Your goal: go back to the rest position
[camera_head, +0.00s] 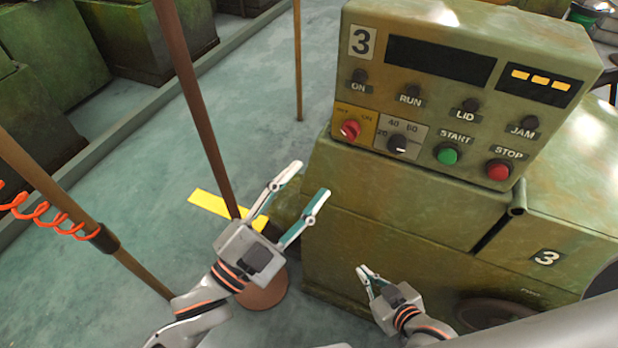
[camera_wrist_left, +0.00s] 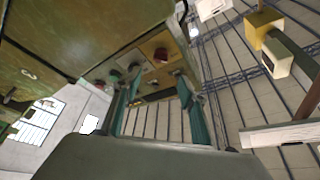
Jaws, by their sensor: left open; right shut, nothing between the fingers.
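My left gripper (camera_head: 295,203) is in the middle of the head view, open and empty, in front of the left side of the green machine. Its fingers also show in the left wrist view (camera_wrist_left: 160,108), apart, with the control panel beyond them. My right gripper (camera_head: 364,273) is lower and further right in the head view, shut and empty, in front of the machine's lower body. The machine's control panel (camera_head: 455,75) carries a red selector (camera_head: 350,130), a black dial (camera_head: 397,144), a green start button (camera_head: 447,155) and a red stop button (camera_head: 498,170).
A brown post (camera_head: 200,100) on a round base (camera_head: 263,290) stands close to my left gripper. Another pole (camera_head: 75,215) with an orange coiled cord (camera_head: 45,222) is at the left. A yellow floor strip (camera_head: 225,210) lies behind. Open floor (camera_head: 120,150) spreads at the left.

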